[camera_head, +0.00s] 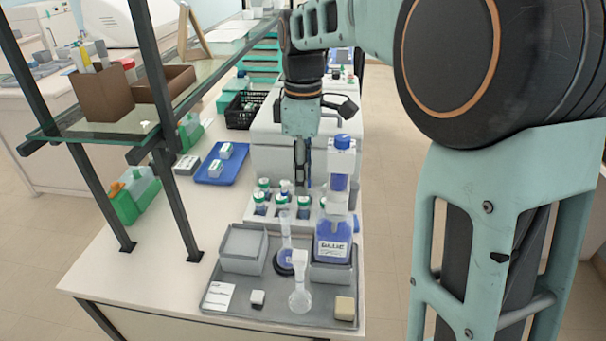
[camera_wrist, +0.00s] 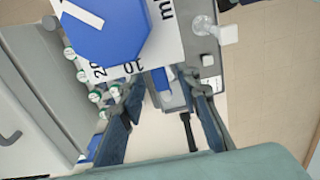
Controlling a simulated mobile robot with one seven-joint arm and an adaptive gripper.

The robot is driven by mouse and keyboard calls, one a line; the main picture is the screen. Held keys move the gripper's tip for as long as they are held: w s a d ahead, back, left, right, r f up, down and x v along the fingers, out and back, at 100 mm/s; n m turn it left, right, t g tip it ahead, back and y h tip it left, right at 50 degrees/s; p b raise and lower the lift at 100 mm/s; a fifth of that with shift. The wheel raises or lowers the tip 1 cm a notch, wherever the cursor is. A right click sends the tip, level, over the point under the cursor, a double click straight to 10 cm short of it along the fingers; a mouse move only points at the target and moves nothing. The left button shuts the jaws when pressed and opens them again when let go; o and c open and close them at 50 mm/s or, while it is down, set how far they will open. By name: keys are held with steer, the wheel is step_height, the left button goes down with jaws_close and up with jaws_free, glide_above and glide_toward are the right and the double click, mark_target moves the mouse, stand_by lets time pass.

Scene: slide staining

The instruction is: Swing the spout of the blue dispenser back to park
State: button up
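The blue dispenser (camera_head: 333,240) stands on the right of the grey tray in the head view. It has a bottle labelled BLUE, a clear and blue column above it, and a blue cap on top. In the wrist view its blue top and white graduated scale (camera_wrist: 115,28) fill the upper middle, very close. My gripper (camera_head: 302,178) points down behind and left of the column. In the wrist view my gripper's fingers (camera_wrist: 163,86) are apart, with nothing clearly held.
Several green-capped bottles (camera_head: 262,190) stand close by my gripper, in a white rack. The grey tray (camera_head: 260,312) also holds a flask with dark blue liquid (camera_head: 284,262), a clear flask (camera_head: 299,297) and a grey box (camera_head: 243,250). A glass shelf (camera_head: 90,122) stands at left.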

jaws_close()
stand_by(0.3)
